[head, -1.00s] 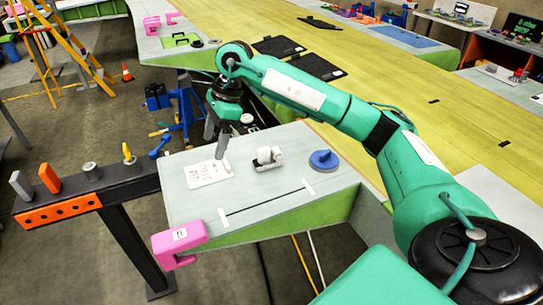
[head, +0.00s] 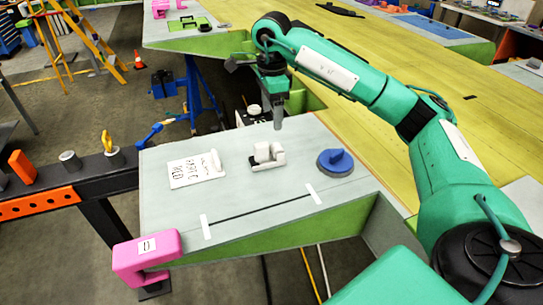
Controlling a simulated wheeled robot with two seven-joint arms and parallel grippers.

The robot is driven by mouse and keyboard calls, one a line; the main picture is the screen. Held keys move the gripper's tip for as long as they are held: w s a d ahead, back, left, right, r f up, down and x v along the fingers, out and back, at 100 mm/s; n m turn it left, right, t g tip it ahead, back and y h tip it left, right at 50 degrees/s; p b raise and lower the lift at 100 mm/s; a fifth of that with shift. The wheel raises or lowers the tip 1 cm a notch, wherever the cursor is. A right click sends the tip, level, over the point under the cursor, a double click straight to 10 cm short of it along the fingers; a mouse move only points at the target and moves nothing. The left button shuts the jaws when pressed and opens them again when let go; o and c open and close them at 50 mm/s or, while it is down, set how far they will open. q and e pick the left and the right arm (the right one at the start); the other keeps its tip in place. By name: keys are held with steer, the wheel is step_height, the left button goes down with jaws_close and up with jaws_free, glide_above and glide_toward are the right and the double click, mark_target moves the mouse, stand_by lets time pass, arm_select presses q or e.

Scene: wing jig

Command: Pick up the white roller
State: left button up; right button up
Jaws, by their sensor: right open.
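The white roller (head: 268,153) sits on the grey panel (head: 300,205), near the middle of its top, between the paper note and the blue round tool. My right gripper (head: 278,122) hangs from the green arm, just above and behind the roller in the picture. It is apart from the roller and empty, with its jaws open. Only a narrow side of its fingers shows. My left gripper is not in view.
A paper note (head: 196,170) and a blue round-based tool (head: 335,162) lie either side of the roller. A pink clamp (head: 148,257) grips the panel's front left corner. A dark rail (head: 75,180) with upright items stands left.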

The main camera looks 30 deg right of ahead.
steer(key=p, duration=0.2)
glide_above(268, 148)
steer(key=d, duration=0.2)
steer(key=f, duration=0.5)
steer(key=shift+w+a+f, duration=0.2)
steer(key=shift+w+f, duration=0.05)
steer(key=shift+w, duration=0.15)
steer(key=shift+d+f, duration=0.1)
steer(key=shift+f, duration=0.65)
steer(key=f+p, duration=0.1)
steer(key=f, duration=0.1)
steer(key=a+f+p, duration=0.1)
steer(key=f+p, duration=0.1)
steer(key=shift+w, duration=0.1)
steer(key=shift+f, duration=0.35)
steer(key=shift+c, duration=0.2)
steer(key=c, duration=1.1)
steer(key=shift+c, duration=0.2)
